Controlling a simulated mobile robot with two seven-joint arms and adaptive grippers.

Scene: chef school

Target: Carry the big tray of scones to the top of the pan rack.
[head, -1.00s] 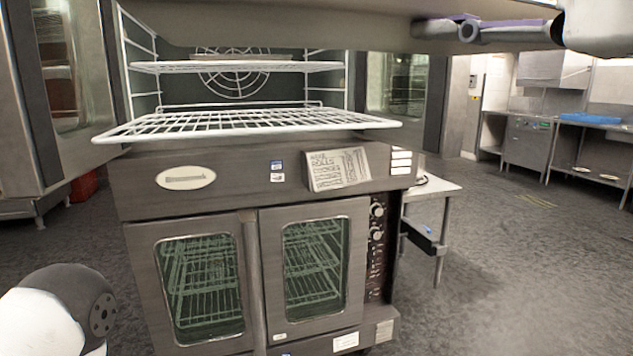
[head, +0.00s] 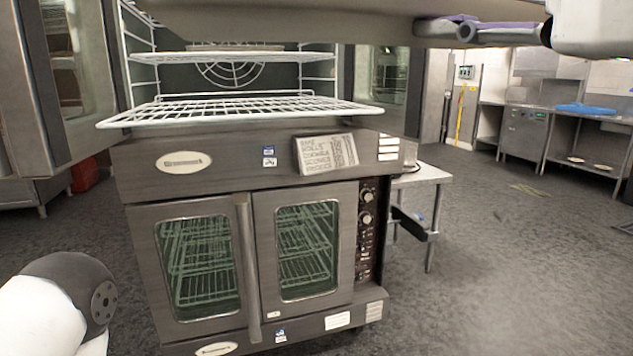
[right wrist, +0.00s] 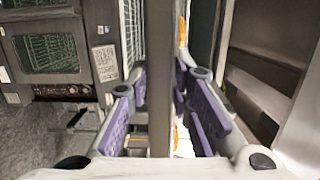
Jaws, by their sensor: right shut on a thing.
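The big tray (head: 330,17) spans the top of the head view. I see its pale underside and edge, so the scones on it are hidden. My right gripper (head: 468,31) is shut on the tray's right part. In the right wrist view the tray (right wrist: 159,75) shows as a narrow upright bar between the purple finger pads of my right gripper (right wrist: 163,95). My left gripper is out of view; only a white and dark part of my left arm shows at lower left. I cannot make out the pan rack in these views.
A double oven (head: 250,220) stands ahead, its upper door (head: 100,90) open and a wire shelf (head: 240,110) pulled out. A small metal table (head: 425,175) stands to its right. Steel counters (head: 575,125) line the back right. The floor (head: 500,260) at right is clear.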

